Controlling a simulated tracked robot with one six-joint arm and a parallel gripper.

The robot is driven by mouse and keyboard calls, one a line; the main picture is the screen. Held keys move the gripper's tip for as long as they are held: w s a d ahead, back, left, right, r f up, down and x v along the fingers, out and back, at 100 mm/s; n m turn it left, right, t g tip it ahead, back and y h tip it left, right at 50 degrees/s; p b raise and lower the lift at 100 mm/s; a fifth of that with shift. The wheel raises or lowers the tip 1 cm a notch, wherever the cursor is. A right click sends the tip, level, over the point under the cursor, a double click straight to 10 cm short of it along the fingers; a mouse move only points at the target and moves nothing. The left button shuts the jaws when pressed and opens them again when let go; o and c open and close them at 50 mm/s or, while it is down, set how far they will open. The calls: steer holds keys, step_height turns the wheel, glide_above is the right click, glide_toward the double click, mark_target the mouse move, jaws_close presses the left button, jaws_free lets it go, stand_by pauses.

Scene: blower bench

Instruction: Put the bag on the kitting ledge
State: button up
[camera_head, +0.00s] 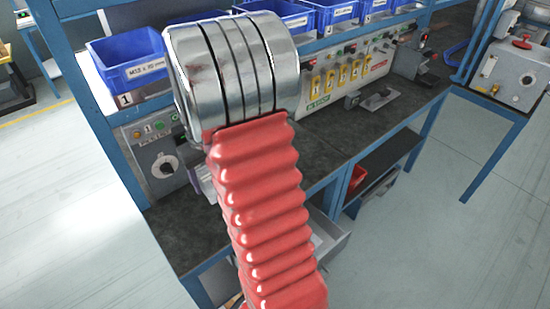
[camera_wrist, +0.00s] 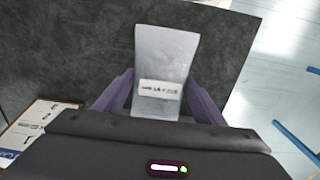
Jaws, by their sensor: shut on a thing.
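In the wrist view, the bag (camera_wrist: 165,50) is a pale grey, flat pouch with a white printed label. My gripper (camera_wrist: 160,82) has its purple fingers on both sides of the bag's near part and is shut on it. The bag's far end points away from the gripper, over the dark bench top (camera_wrist: 70,45); I cannot tell whether it touches that surface. In the head view, my arm hides the bag and most of the gripper. I cannot tell for sure which surface is the kitting ledge.
Blue bins (camera_head: 130,62) stand in a row on a shelf above the bench's control panels (camera_head: 345,78). A dark tool with a flat plate (camera_head: 380,99) lies on the bench top. A printed card (camera_wrist: 28,132) lies at lower left in the wrist view. Open floor (camera_wrist: 285,60) shows right.

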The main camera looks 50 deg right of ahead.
steer(key=shift+f, duration=3.1)
steer(key=shift+f, duration=1.9)
steer(key=o, duration=1.4)
steer(key=shift+f, duration=0.1)
